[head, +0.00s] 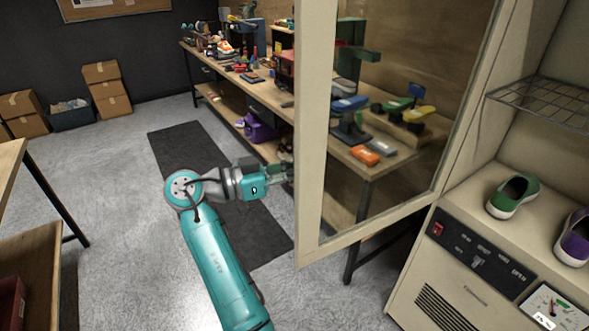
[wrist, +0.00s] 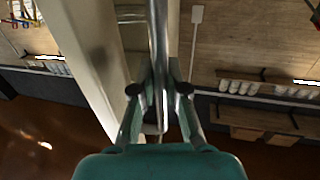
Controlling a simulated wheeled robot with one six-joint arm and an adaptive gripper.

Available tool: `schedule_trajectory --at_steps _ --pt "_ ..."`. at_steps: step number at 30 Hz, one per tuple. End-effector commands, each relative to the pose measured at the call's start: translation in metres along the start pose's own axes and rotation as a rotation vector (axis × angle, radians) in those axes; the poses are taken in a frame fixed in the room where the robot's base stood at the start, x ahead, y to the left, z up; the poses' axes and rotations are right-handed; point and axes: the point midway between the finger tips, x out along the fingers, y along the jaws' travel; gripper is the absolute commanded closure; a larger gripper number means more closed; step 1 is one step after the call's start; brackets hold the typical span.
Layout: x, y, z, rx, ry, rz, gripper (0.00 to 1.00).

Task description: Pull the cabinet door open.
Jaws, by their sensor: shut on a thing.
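The cabinet door (head: 311,140) is a cream frame around a glass pane, and it stands swung open from the cream cabinet (head: 440,262). Through the glass I see the workbench behind it. My gripper (head: 284,173) is at the left edge of the door frame in the head view, its fingertips partly hidden there. In the wrist view my gripper (wrist: 160,92) is shut on a metal bar handle (wrist: 158,45), which runs between its two fingers. The door's pale frame (wrist: 92,60) lies just left of the handle.
Inside the cabinet are a green shoe (head: 514,195), a purple shoe (head: 574,238) and a wire shelf (head: 545,102). A cluttered workbench (head: 262,121) stands behind the door. A table (head: 12,160) is at the left. Grey floor (head: 115,225) between them is open.

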Motion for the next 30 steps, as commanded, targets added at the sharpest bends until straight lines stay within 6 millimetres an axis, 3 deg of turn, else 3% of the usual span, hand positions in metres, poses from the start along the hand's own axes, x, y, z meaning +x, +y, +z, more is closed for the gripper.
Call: schedule_trajectory --at_steps 15,16,18,30 --pt "0.0009 0.0000 0.0017 -0.003 -0.002 0.014 1.00" --pt "0.0009 0.0000 0.0017 -0.003 -0.002 0.014 0.80" --pt "0.0009 0.0000 0.0015 -0.003 -0.002 0.014 0.62" --pt "-0.0040 -0.0003 0.0005 -0.001 -0.001 0.013 0.61"
